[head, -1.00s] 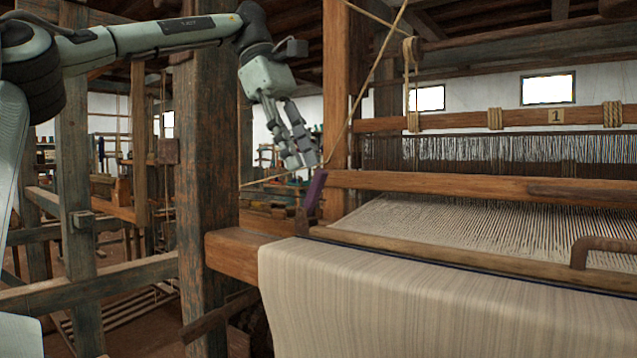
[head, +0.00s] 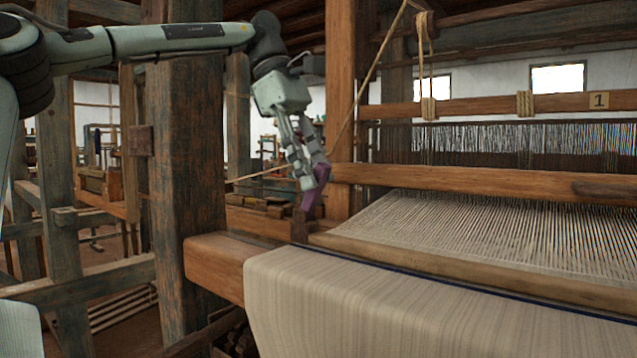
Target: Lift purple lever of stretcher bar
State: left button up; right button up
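The purple lever (head: 311,201) stands up, tilted, at the left end of the wooden stretcher bar (head: 450,268), beside the cloth's left edge. My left gripper (head: 313,177) comes down from above, with its fingertips at the lever's upper end. The fingertips overlap the lever's top and hide part of it. I cannot tell whether they are closed on it or only beside it. My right gripper is not in view.
Woven cloth (head: 400,310) hangs over the front beam (head: 215,262). Warp threads (head: 480,232) stretch behind the bar, below a wooden crossbeam (head: 480,185). A thick post (head: 185,170) stands left of the gripper, and a slanting rope (head: 365,95) passes close on its right.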

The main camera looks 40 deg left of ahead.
aim_at(314, 193)
pick_arm(q)
jog(key=shift+x, duration=1.2)
jog(key=shift+w, duration=0.1)
grip_shut()
